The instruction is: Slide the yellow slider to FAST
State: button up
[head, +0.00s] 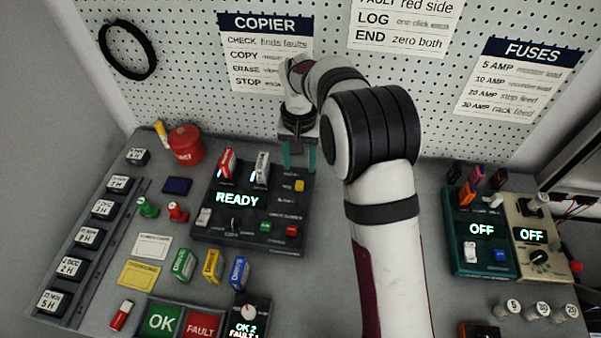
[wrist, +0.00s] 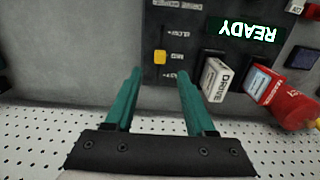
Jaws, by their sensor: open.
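The yellow slider (head: 299,185) is a small knob at the right side of the black copier panel (head: 262,217) with the READY display. In the wrist view, the yellow slider (wrist: 160,57) sits level with the middle label, which seems to read MID. The labels are upside down there; the FAST end appears to be the one nearer my gripper. My gripper (head: 298,162) is open, with teal fingers pointing down at the panel's far edge. In the wrist view, the slider lies just beyond the gap between the fingertips (wrist: 160,76). Nothing is between the fingers, and they look apart from the slider.
A red pot (head: 185,145) is farther left. The pegboard (head: 190,60) rises close behind. Two units with OFF displays (head: 470,250) stand at the right.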

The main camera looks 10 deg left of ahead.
aim_at(300, 183)
notch_tip(300, 183, down, 7)
jog(key=shift+f, duration=0.1)
grip_shut()
dwell(0.3)
dwell(1.2)
